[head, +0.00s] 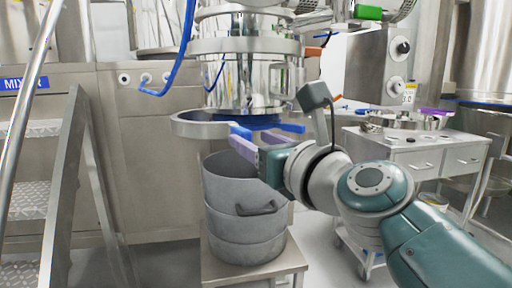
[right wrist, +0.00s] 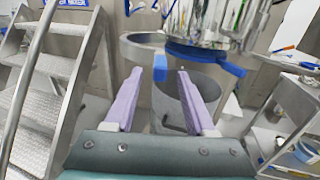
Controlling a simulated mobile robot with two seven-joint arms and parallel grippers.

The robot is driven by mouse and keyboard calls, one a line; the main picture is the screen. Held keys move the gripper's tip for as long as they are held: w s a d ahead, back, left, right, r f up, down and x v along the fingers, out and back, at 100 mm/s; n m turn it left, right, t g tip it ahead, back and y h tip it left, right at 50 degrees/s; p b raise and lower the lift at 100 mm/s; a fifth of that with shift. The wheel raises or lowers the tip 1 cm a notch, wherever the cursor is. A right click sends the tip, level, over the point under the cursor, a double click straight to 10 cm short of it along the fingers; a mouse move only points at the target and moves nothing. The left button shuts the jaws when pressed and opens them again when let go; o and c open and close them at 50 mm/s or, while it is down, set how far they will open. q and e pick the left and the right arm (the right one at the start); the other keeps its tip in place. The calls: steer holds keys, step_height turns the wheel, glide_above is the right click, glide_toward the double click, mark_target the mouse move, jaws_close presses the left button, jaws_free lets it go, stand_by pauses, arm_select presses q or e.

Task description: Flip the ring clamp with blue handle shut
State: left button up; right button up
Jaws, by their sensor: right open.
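The ring clamp (head: 188,124) is a grey metal band under the shiny steel vessel. One half is swung out to the left, so the clamp stands open. Its blue handle (head: 240,131) sticks out at the free end of that half. It also shows in the right wrist view (right wrist: 160,69). My right gripper (head: 242,140) is open, with its purple fingers pointing at the clamp. In the right wrist view the blue handle appears between the fingertips (right wrist: 159,76); whether they touch it I cannot tell. My left gripper is not in view.
A grey pot (head: 245,225) with a side handle stands on a low steel table below the clamp. Another blue part (head: 290,127) sits under the vessel (head: 245,75). A steel cart (head: 420,160) stands at the right. Steps with a handrail (head: 55,200) are at the left.

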mark_target(247, 138)
steer(key=b+x, duration=0.2)
steer(key=x, duration=0.1)
steer(key=shift+w+a+f, duration=0.1)
steer(key=shift+f, duration=0.1)
steer(key=shift+w+a+r, duration=0.15)
steer(key=shift+w+a, duration=0.05)
steer(key=shift+w, duration=0.15)
steer(key=shift+c, duration=0.2)
jaws_close()
stand_by(0.9)
